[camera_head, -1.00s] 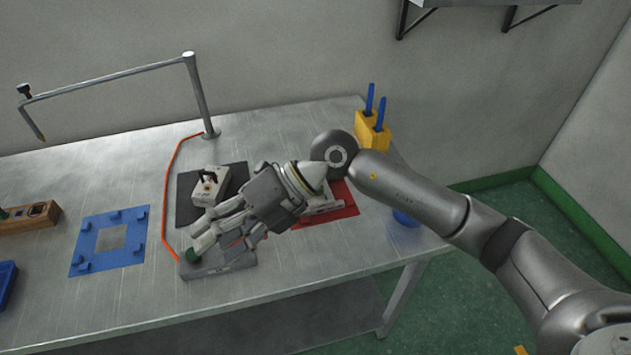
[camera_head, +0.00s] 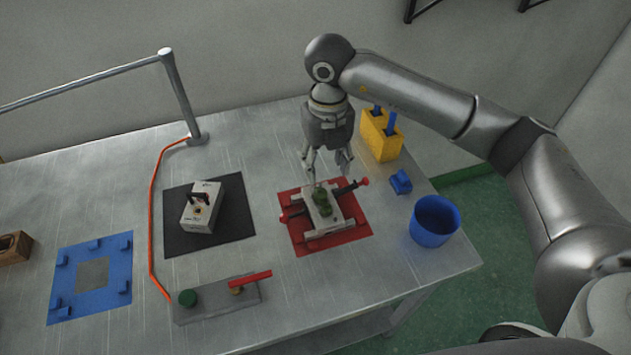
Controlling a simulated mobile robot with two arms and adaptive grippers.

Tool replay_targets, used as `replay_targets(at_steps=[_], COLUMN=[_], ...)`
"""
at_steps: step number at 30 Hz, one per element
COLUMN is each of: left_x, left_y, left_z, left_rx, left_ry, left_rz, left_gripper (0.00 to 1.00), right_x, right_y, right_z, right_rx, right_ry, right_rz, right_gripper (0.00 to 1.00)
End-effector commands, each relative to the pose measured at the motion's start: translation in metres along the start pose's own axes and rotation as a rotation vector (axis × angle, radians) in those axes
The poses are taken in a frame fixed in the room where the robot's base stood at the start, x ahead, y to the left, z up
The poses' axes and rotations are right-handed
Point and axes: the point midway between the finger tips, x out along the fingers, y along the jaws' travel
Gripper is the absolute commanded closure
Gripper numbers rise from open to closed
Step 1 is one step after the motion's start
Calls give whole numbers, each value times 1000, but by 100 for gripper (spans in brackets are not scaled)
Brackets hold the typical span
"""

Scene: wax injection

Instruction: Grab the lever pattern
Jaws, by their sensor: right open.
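A small green piece (camera_head: 322,199), likely the lever pattern, sits on a pale grey mould block (camera_head: 327,219). The block lies on a red mat (camera_head: 351,236) at the right part of the table, with dark, red-ended rods sticking out on both sides. My right gripper (camera_head: 328,170) points down just above and behind the block in the picture. Its fingers are apart with nothing between them. I cannot tell whether a fingertip touches the block. My left gripper is not in view.
A yellow holder (camera_head: 380,138) with blue handles, a small blue part (camera_head: 400,182) and a blue cup (camera_head: 434,222) stand right of the mat. A white machine (camera_head: 201,209) on a black mat, a control box (camera_head: 217,300) and a blue fixture (camera_head: 68,262) are to the left.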

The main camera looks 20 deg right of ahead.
Motion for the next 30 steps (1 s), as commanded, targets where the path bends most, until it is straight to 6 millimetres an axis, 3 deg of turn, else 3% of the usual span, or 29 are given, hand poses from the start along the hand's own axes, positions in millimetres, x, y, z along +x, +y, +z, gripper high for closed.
replay_targets(at_steps=[5,12,15,25,30], left_x=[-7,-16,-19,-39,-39], left_y=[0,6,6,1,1], left_z=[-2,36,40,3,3], left_rx=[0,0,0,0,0], left_ry=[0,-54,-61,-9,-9], left_rz=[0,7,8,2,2], left_gripper=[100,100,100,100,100], right_x=[21,52,58,100,108], right_y=[-1,0,0,5,4], right_z=[-1,-1,-1,-1,0], right_rx=[2,1,1,2,0], right_ry=[6,3,3,4,1], right_rz=[-5,-3,-3,-3,-2], right_gripper=[49,49,49,49,49])
